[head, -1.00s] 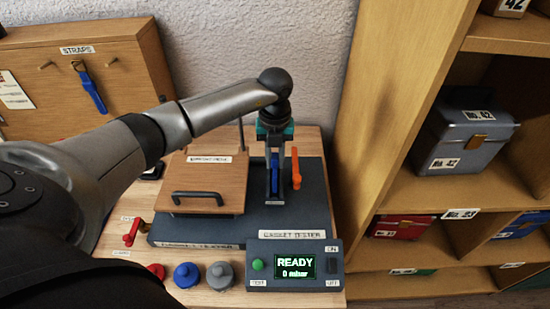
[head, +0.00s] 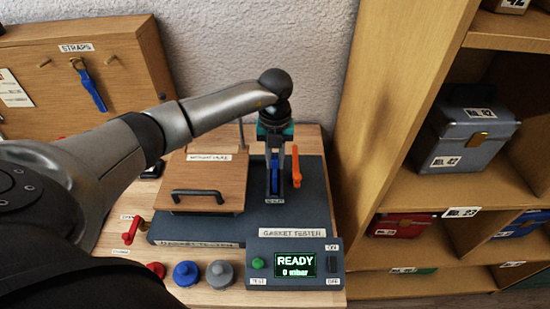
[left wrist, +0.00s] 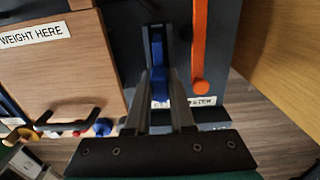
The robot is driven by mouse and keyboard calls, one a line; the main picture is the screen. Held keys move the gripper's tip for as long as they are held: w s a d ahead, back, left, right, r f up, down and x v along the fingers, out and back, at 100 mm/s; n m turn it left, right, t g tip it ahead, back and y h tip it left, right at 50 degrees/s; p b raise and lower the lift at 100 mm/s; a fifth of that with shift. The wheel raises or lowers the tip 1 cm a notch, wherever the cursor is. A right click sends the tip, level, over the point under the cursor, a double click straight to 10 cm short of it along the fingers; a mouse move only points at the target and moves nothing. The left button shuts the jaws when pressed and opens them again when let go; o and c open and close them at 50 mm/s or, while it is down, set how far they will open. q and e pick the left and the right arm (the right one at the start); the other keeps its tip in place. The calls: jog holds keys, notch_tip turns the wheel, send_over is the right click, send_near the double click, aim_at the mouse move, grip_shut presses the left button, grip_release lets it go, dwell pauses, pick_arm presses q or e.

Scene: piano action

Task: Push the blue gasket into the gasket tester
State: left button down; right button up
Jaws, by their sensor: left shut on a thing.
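My left gripper (head: 275,188) points down over the dark base of the gasket tester (head: 318,190), between the wooden lid and the orange lever. It is shut on the blue gasket (head: 274,163), which shows as a narrow blue strip between the fingers. In the left wrist view the blue gasket (left wrist: 159,60) also lies between the gripper's fingers (left wrist: 157,38). The fingers hide where its lower end meets the tester, so I cannot tell how deep it sits. My right gripper is out of view.
The orange lever (head: 296,167) stands close right of the gripper. The wooden lid (head: 208,180) with a black handle is at left. The control box (head: 294,265) in front reads READY, 0 mbar. Coloured knobs (head: 186,274) stand beside it. A shelf (head: 385,110) rises at right.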

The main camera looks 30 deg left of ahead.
aim_at(275, 169)
pick_arm(q)
jog(key=shift+f+b, duration=1.15)
jog(key=shift+f, duration=0.6)
dwell(0.8)
jog(key=c, duration=0.7)
grip_release()
jog(key=shift+o, duration=0.4)
jog(key=shift+o, duration=0.9)
jog(key=shift+r, duration=0.1)
jog(key=shift+r+p, duration=3.3)
jog(key=shift+r, duration=0.4)
jog(key=shift+s+f, duration=0.1)
